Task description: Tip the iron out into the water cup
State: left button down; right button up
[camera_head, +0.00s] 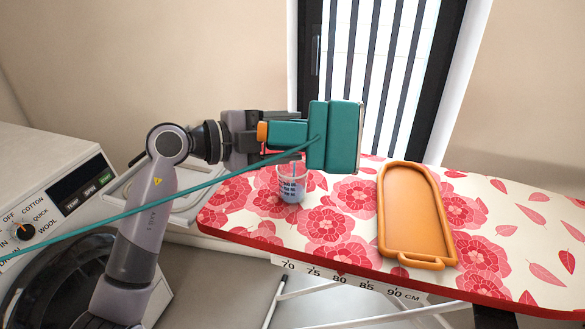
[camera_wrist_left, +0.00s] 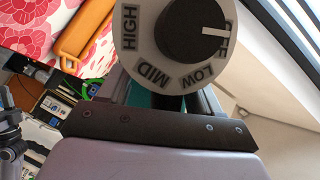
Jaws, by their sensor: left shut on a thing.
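The teal iron (camera_head: 334,136) is held in the air by my left gripper (camera_head: 268,138), which is shut on its handle. The iron is turned on its side, with its flat face upright toward the right. Its dial (camera_wrist_left: 185,32), marked HIGH, MID and LOW, fills the top of the left wrist view. The water cup (camera_head: 293,187), clear with a bluish content, stands upright on the ironing board below the gripper and slightly left of the iron's body. The iron and cup look apart; whether any water runs out cannot be told. My right gripper is out of view.
The ironing board (camera_head: 340,235) has a red floral cover. An orange tray (camera_head: 405,210) with raised rims lies on it, right of the cup. The iron's teal cord (camera_head: 150,212) stretches left past a washing machine (camera_head: 50,190). The board's right part is clear.

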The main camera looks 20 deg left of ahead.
pick_arm(q)
jog(key=shift+s+a+f+n+t+h+b, duration=0.1)
jog(key=shift+s+a+n+t+h+b, duration=0.1)
jog(key=shift+a+t+h+b, duration=0.25)
jog(key=shift+s+a+f+n+t+h+b, duration=0.1)
jog(key=shift+a+n+t+h+b, duration=0.1)
jog(key=shift+a+t+h+b, duration=0.25)
dwell(1.2)
jog(key=shift+s+a+r+n+t+h, duration=0.1)
jog(key=shift+a+r+n+t+h, duration=0.15)
jog(key=shift+r+n+t+h, duration=0.35)
dwell(0.7)
jog(key=shift+s+a+f+t+h+b, duration=0.15)
jog(key=shift+a+f+t+h+b, duration=0.35)
jog(key=shift+b, duration=0.7)
jog(key=shift+s+a+f+n+t+h+b, duration=0.15)
jog(key=shift+f+n+t+h+b, duration=0.4)
jog(key=shift+b, duration=0.6)
dwell(0.4)
jog(key=f+b, duration=0.1)
jog(key=n+t+b, duration=0.1)
jog(key=f+t+b, duration=0.1)
jog(key=b, duration=0.1)
jog(key=shift+s+a+f+n+h, duration=0.1)
jog(key=shift+a+f+n+h, duration=0.15)
jog(key=shift+f+n, duration=0.1)
dwell(0.8)
jog(key=shift+f+t+b, duration=0.15)
jog(key=shift+t+b, duration=0.2)
jog(key=shift+b, duration=0.15)
